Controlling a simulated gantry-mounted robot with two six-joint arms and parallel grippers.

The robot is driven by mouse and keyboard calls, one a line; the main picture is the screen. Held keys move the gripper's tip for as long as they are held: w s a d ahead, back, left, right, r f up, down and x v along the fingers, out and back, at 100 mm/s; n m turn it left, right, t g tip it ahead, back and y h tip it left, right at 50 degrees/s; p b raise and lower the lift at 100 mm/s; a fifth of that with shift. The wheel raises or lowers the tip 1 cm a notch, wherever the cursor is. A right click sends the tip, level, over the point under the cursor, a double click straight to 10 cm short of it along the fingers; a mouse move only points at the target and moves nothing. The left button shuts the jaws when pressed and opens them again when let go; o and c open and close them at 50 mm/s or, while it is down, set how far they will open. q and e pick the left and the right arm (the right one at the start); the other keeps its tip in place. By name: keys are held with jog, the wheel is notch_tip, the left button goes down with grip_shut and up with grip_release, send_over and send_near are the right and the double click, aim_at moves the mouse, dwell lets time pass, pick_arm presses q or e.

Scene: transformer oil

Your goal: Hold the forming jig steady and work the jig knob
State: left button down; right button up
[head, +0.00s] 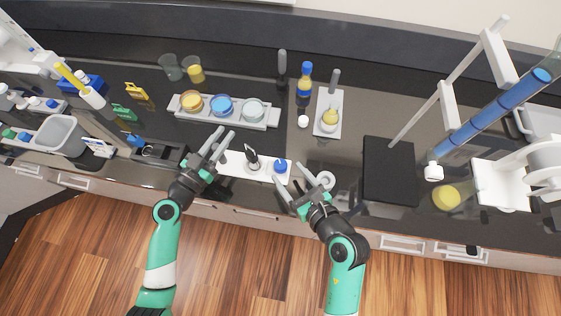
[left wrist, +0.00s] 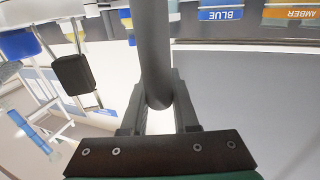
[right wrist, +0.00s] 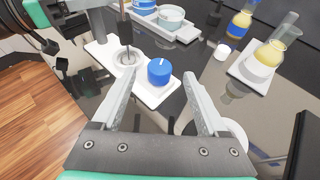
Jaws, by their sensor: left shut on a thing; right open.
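The forming jig's white base plate (head: 235,166) lies along the front of the counter; it also shows in the right wrist view (right wrist: 157,94). The blue jig knob (head: 281,166) sits at its right end. In the right wrist view the knob (right wrist: 159,71) has a white mark on top. My left gripper (head: 224,142) is shut on a dark grey post (left wrist: 153,50) at the jig's left part. My right gripper (head: 303,184) is open and empty. Its fingers point toward the knob, which appears beyond and between the fingertips, apart from them. A dark upright tool (head: 252,157) stands on the plate.
A grey tray (head: 262,115) of amber, blue and clear dishes stands behind the jig. A white ring (head: 325,181) lies close to my right gripper. A black block (head: 389,171) is farther right. A small white cap (head: 303,121) and a flask (head: 330,120) stand behind.

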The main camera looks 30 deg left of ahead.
aim_at(281, 164)
jog(key=x, duration=0.5)
jog(key=shift+w+a+f, duration=0.1)
jog(key=shift+a+f, duration=0.05)
jog(key=shift+a, duration=0.1)
grip_shut()
